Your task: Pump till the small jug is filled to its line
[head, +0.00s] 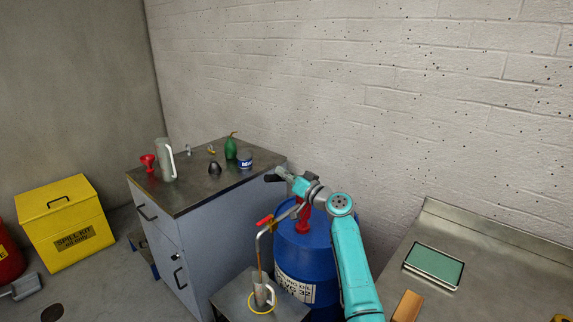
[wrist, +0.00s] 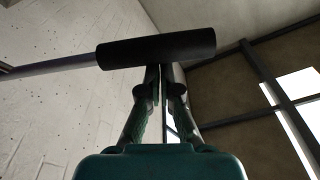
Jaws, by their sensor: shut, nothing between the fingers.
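The small grey jug (head: 260,296) stands upright on a low stand under the pump's bent spout (head: 262,234). A thin amber line runs from the spout down into the jug's mouth; the level and fill line are too small to read. The red pump (head: 303,218) sits on top of the blue oil drum (head: 290,250). My gripper (head: 284,174) is shut and empty at the black grip of the pump lever (head: 271,178). In the wrist view, the black grip (wrist: 157,48) lies across the closed fingertips (wrist: 160,72), at or very near touching; it is not between them.
A grey cabinet (head: 205,205) at left carries a tall jug (head: 166,160), a red funnel (head: 148,162), a green oil can (head: 231,147) and a tin (head: 245,159). A yellow spill kit box (head: 64,222) stands far left. A metal bench (head: 500,270) is at right.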

